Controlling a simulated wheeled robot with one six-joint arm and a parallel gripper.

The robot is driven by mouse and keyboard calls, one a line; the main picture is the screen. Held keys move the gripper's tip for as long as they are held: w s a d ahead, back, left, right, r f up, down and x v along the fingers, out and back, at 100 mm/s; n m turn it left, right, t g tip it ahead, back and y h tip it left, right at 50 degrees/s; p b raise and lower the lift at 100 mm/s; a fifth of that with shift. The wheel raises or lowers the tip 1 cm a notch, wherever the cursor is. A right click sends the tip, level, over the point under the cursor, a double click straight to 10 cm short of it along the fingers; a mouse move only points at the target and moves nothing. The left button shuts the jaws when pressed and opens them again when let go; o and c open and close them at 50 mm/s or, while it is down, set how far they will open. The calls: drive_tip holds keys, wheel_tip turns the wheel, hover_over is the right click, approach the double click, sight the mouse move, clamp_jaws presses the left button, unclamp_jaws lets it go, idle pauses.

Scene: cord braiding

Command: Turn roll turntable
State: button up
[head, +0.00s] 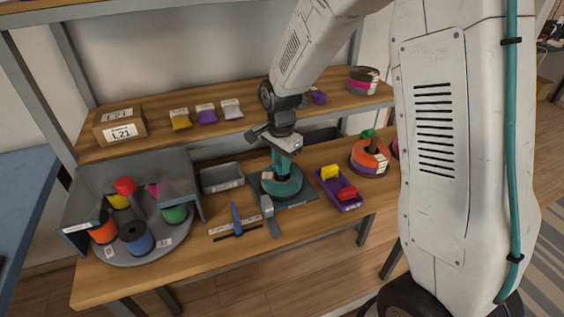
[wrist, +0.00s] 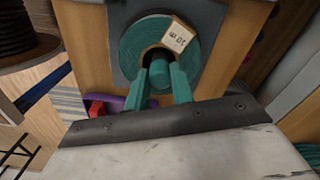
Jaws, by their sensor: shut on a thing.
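The round grey roll turntable (head: 160,249) stands at the left of the bench under a grey hood (head: 183,168). It carries several coloured rolls, among them a blue roll (head: 135,237), an orange roll (head: 103,230) and a green roll (head: 174,213). My gripper (head: 283,165) is away from it, above the teal coil (head: 283,187) on a dark mat (head: 298,198) mid-bench. In the wrist view, the two teal fingers of my gripper (wrist: 161,88) are shut on a teal post (wrist: 160,72) at the middle of the teal coil (wrist: 130,43). A pale tag (wrist: 178,38) lies on the coil.
A grey bin (head: 221,178) stands behind, between turntable and coil. A blue tool (head: 236,218) and a grey hammer-like tool (head: 269,214) lie in front. A purple tray (head: 339,189) and a stacked coil (head: 370,158) are to the right. A shelf (head: 160,142) runs above.

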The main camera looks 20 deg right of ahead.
drive_tip(key=shift+w+r+m, duration=0.1)
drive_tip(key=shift+m, duration=2.7)
drive_tip(key=shift+m, duration=0.5)
drive_tip(key=o, duration=1)
wheel_tip(320, 180, up, 8)
drive_tip(key=shift+f, duration=0.15)
